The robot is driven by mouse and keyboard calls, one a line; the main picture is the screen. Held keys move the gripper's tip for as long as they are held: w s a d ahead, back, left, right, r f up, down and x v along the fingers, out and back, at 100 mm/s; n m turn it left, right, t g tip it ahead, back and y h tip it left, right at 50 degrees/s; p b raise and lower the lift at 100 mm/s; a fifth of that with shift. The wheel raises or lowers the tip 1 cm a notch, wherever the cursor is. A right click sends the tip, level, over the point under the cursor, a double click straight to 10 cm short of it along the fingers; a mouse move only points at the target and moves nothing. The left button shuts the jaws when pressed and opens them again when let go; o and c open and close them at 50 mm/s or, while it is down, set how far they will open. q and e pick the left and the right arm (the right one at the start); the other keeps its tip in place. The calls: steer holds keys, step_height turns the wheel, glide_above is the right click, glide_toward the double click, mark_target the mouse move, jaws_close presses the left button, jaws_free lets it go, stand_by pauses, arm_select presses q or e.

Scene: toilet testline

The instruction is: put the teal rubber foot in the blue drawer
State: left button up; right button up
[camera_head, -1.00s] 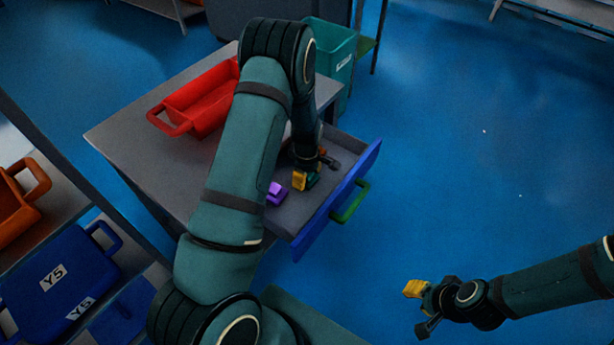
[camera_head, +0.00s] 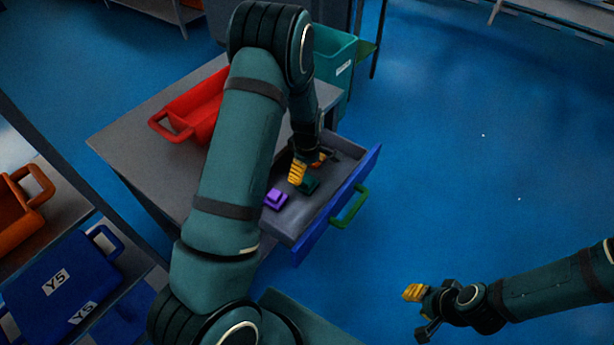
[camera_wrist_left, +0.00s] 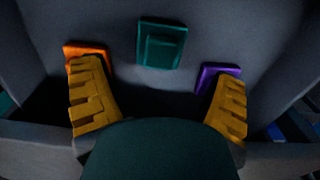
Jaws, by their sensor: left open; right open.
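The teal rubber foot (camera_head: 309,185) lies on the floor of the open drawer with the blue front (camera_head: 341,206). In the left wrist view the teal foot (camera_wrist_left: 161,45) is ahead of and between the yellow fingers, apart from both. My left gripper (camera_head: 304,171) is open and empty, inside the drawer just above the foot; its spread fingers also show in the left wrist view (camera_wrist_left: 160,103). My right gripper (camera_head: 420,308) is open and empty over the blue floor, away from the drawer.
A purple piece (camera_head: 276,199) and an orange piece (camera_head: 320,159) lie in the drawer on either side of the teal foot. A red bin (camera_head: 196,112) stands on the grey table (camera_head: 128,138). A teal bin (camera_head: 331,72) stands behind. Blue floor at right is clear.

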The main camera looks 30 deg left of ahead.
mark_target(307, 179)
arm_select(q)
step_height(307, 179, up, 6)
steer(key=shift+f+p, duration=0.1)
steer(key=shift+p, duration=0.4)
